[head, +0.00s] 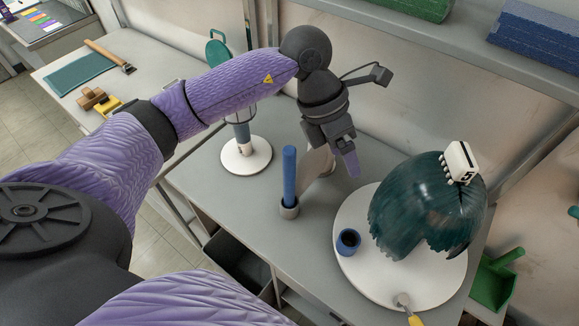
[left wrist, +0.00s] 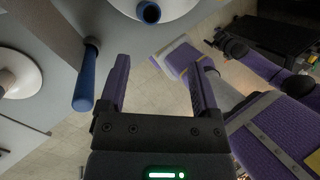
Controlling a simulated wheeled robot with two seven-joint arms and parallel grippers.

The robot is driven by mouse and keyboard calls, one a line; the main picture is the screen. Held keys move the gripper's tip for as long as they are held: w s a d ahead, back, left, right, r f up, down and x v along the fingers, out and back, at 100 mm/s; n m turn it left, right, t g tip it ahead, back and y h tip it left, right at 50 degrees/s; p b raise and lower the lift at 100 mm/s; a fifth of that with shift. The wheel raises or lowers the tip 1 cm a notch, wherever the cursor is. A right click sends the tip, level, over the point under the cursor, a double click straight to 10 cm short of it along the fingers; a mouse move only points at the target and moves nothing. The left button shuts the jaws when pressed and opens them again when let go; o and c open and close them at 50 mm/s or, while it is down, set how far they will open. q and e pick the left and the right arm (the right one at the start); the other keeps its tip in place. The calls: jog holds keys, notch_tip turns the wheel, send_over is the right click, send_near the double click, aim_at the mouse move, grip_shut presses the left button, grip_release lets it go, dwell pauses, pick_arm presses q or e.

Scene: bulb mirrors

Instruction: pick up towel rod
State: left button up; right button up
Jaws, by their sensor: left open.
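The towel rod seems to be the blue rod (head: 289,174), standing upright in a small grey holder (head: 289,208) on the grey table. The blue rod also shows in the left wrist view (left wrist: 85,78), left of the fingers. My left gripper (head: 342,160) is above the table, to the right of the rod in the head view and apart from it. In the left wrist view its two purple fingers (left wrist: 158,70) are open with nothing between them. My right gripper cannot be made out; purple parts of my own body show at the right of the left wrist view.
A white round base (head: 440,293) right of the rod bears a dark green dome (head: 425,205) and a small blue cup (head: 348,242). Left of the rod, a stand on a white disc (head: 260,160) rises. A wall with a shelf (head: 450,35) is behind.

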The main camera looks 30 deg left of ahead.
aim_at(289, 149)
pick_arm(q)
jog(key=a+y, duration=0.1)
jog(key=a, duration=0.2)
jog(key=a+y, duration=0.2)
jog(key=a+r+n+y, duration=0.1)
jog(key=a, duration=0.2)
jog(key=shift+w+a+y, duration=0.3)
jog(key=shift+a, duration=0.05)
jog(key=f, duration=0.6)
jog(key=a+f, duration=0.1)
jog(key=f, duration=0.2)
jog(key=shift+s+a+f, duration=0.1)
jog(key=shift+s+f, duration=0.15)
jog(key=shift+f, duration=0.05)
grip_shut()
